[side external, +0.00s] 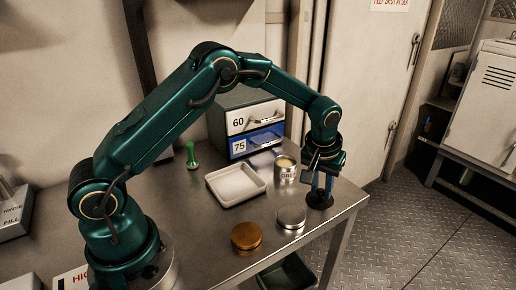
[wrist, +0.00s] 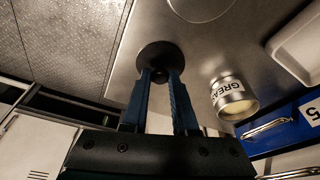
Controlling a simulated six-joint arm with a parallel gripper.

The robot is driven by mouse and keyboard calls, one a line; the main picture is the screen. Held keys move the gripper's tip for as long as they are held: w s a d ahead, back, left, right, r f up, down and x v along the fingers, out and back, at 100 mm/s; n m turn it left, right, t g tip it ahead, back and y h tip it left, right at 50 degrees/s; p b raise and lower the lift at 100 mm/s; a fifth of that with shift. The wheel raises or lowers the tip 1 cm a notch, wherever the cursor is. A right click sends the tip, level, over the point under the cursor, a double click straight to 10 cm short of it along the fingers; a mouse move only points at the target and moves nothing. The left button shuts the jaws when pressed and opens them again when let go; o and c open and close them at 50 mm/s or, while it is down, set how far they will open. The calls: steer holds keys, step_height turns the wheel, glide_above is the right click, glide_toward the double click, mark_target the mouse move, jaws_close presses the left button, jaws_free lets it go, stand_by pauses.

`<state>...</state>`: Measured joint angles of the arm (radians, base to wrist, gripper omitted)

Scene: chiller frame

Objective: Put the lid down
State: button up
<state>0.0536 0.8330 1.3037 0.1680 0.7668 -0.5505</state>
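A dark round lid (side external: 320,201) with a small knob is at the right end of the steel table, near its corner. In the wrist view the lid (wrist: 158,52) is at my fingertips. My gripper (side external: 321,184) points down, and its two blue fingers (wrist: 161,75) stand on either side of the knob and look closed on it. I cannot tell whether the lid touches the table or hangs just above it. An open can marked GREASE (side external: 285,169) stands to the left of the lid, apart from it; it also shows in the wrist view (wrist: 229,90).
A silver round tin (side external: 291,218) and a copper one (side external: 246,236) stand toward the front. A white tray (side external: 232,194), a green-handled item (side external: 191,157) and a drawer unit (side external: 240,105) are further left and back. The table's right edge (side external: 352,208) is close to the lid.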

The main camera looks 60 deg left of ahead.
mark_target(314, 207)
steer(key=o, duration=0.3)
steer(key=shift+r, duration=0.15)
steer(key=s+r+m, duration=0.1)
steer(key=s+r, duration=0.3)
steer(key=r, duration=0.4)
steer(key=s+r, duration=0.4)
steer(key=r, duration=0.4)
steer(key=s+f+m+t+h, duration=0.1)
steer(key=s+f+m+t, duration=0.1)
steer(key=s, duration=1.4)
steer(key=shift+s+d+m+t, duration=0.15)
steer(key=shift+s+m+t, duration=0.2)
steer(key=shift+m, duration=0.35)
